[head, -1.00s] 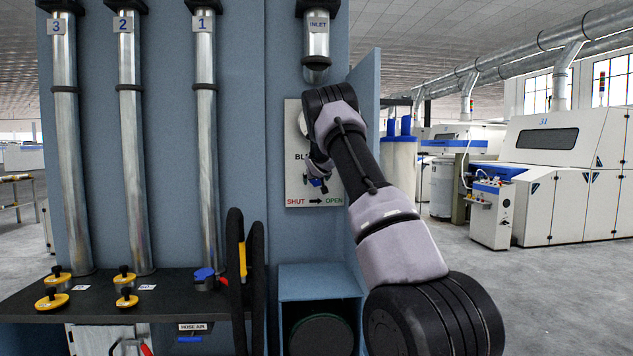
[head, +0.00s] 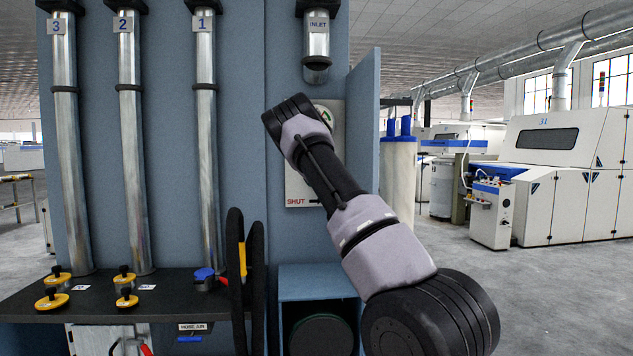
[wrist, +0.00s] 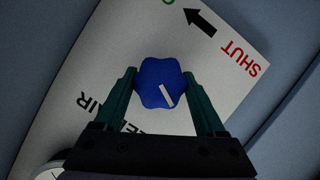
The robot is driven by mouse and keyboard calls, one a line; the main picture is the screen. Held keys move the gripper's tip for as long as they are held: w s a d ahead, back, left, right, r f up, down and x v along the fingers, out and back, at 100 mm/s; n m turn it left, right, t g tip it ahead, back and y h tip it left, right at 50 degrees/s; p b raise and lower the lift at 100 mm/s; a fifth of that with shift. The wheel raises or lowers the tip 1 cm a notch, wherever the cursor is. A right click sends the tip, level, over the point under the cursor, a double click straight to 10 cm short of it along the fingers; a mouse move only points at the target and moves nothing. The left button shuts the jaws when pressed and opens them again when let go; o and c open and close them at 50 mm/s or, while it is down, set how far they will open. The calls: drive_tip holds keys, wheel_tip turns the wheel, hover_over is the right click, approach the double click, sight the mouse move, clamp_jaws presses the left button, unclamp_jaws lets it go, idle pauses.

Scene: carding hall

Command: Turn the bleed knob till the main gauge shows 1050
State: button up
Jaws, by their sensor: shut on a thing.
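The blue bleed knob (wrist: 155,85) shows in the wrist view, with a white mark on its lower right part. My gripper (wrist: 160,76) is shut on it, one green finger on each side. The knob sits on a white plate (wrist: 218,25) with a red SHUT and an arrow towards a cut-off green letter. In the head view my arm hides the knob and my fingers. A gauge on the plate (head: 296,190) is mostly covered; only a green part of its face (head: 326,112) shows. A gauge edge (wrist: 62,170) also shows in the wrist view; no reading is legible.
A blue side panel (head: 363,140) stands right of the plate. The inlet pipe (head: 317,45) hangs above it. Black hoses (head: 237,260) hang at the shelf's right end.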

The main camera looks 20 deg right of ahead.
drive_tip(key=shift+f+n+h, duration=0.1)
drive_tip(key=shift+n+h, duration=0.2)
drive_tip(key=shift+n, duration=0.1)
drive_tip(key=o, duration=1.3)
drive_tip(key=v, duration=1)
drive_tip(key=shift+s+a+r, duration=0.2)
drive_tip(key=shift+s, duration=0.1)
